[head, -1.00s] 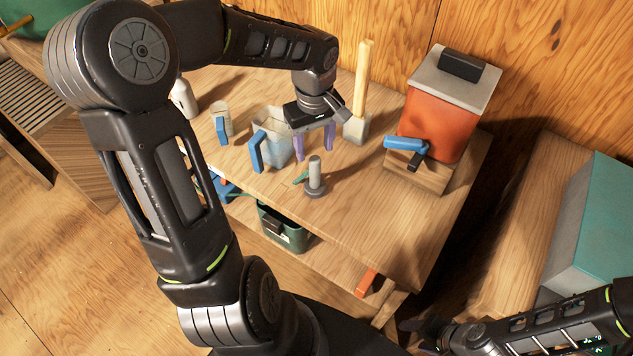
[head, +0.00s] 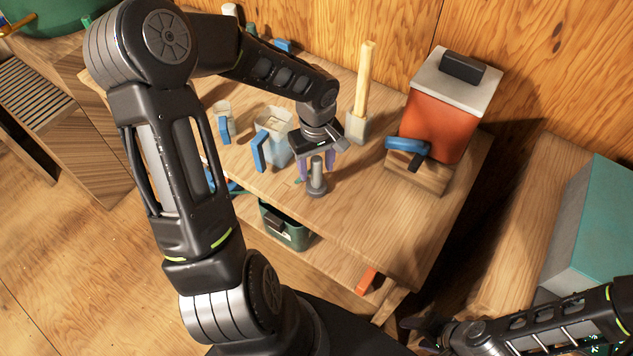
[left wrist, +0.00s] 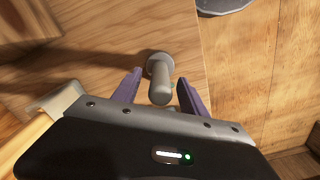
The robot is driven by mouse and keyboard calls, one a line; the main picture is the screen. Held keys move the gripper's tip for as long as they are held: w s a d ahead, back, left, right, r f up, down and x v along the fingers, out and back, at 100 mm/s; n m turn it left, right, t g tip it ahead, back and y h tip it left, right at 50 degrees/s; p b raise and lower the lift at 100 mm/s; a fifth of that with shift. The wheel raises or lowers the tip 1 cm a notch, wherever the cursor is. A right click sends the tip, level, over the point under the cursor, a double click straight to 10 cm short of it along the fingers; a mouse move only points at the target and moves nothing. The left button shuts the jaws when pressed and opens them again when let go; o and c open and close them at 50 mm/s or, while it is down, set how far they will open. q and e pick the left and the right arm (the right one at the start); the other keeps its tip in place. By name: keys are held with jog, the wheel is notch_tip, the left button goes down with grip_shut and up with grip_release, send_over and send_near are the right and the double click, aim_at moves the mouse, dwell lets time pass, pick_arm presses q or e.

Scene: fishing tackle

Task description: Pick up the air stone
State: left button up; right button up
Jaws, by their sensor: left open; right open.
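The air stone (head: 317,175), as I take it, is a small grey cylinder standing upright on a wider round base near the table's front edge. It also shows in the left wrist view (left wrist: 160,80). My left gripper (head: 317,163) is open, its purple fingers pointing down just behind the stone in the head view. In the left wrist view the stone shows between the two fingers (left wrist: 160,92), with a gap on each side; I see no contact. My right gripper (head: 428,334) is low at the right, away from the table, and partly hidden.
A pale container with a blue handle (head: 276,145) and a smaller cup (head: 224,118) stand left of my left gripper. Behind it is a grey block with a tall wooden stick (head: 362,85). An orange dispenser (head: 437,115) stands right. A green bin (head: 287,228) sits below the tabletop.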

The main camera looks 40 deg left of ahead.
pick_arm(q)
jog(key=shift+f, duration=0.25)
dwell(0.4)
grip_shut()
dwell(0.4)
dwell(0.9)
